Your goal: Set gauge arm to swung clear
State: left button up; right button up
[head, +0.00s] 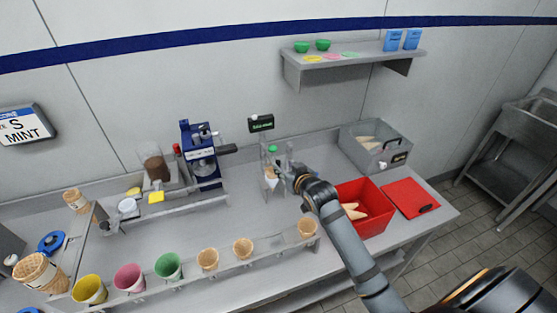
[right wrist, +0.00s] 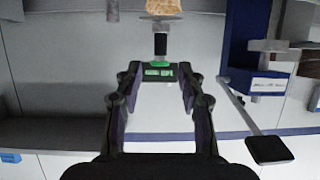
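The gauge station stands at the back middle of the counter. Its small black display (head: 261,123) with green text also shows in the right wrist view (right wrist: 160,73). A green-topped part (head: 272,149) stands below the display, and a cone (head: 270,172) is held at the station. In the right wrist view a black grip (right wrist: 160,44) lies beyond the fingertips, below the cone (right wrist: 164,6). I cannot tell for sure which piece is the gauge arm or how it is set. My right gripper (head: 284,174) is beside the station; its fingers (right wrist: 161,85) are apart with nothing between them. My left gripper is out of view.
A blue press (head: 199,152) with a black handle (head: 227,149) stands left of the station. A red bin (head: 366,222), a red lid (head: 409,198) and a grey bin (head: 360,135) are right. A front rail holds several cones and cups. A shelf (head: 345,64) hangs above.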

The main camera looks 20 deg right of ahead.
aim_at(279, 163)
jog(key=x, duration=0.3)
jog(key=p+x, duration=0.1)
jog(key=x, duration=0.3)
jog(key=shift+f, duration=0.1)
jog(key=shift+w, duration=0.1)
jog(key=shift+c, duration=1.1)
jog(key=c, duration=0.5)
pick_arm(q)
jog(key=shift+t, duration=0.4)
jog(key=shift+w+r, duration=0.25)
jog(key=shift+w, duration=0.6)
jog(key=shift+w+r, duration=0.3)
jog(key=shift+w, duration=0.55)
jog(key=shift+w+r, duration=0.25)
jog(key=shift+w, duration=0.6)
pick_arm(e)
grip_shut()
